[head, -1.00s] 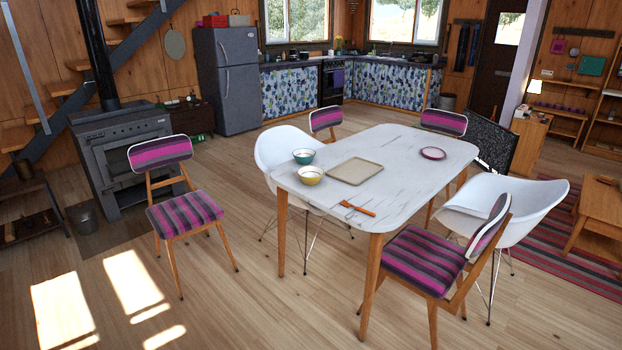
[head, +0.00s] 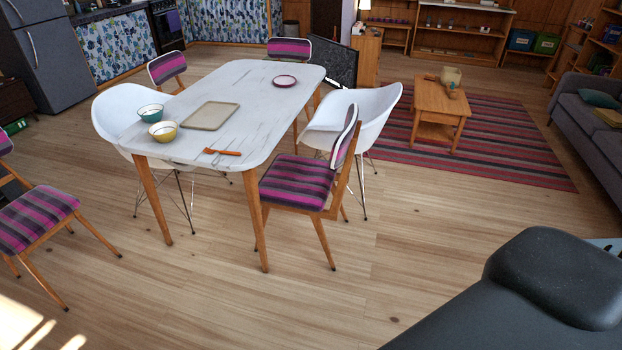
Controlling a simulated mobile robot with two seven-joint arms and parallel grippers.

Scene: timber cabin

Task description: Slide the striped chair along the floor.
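Several chairs have pink, grey and black striped covers. One striped chair (head: 298,183) stands at the near right corner of the white table (head: 228,92), its back turned to the right. Another striped chair (head: 37,217) stands apart on the floor at the left edge, partly cut off. Two more striped chairs (head: 167,67) (head: 289,49) stand at the table's far side, partly hidden. I cannot tell which one the task names. No gripper shows; a dark part of my own body fills the lower right corner.
White shell chairs stand at the table's left (head: 122,112) and right (head: 362,117). A coffee table (head: 440,108) sits on a striped rug (head: 500,150), with a grey sofa (head: 592,117) at far right. The floor (head: 270,305) in front of the table is clear.

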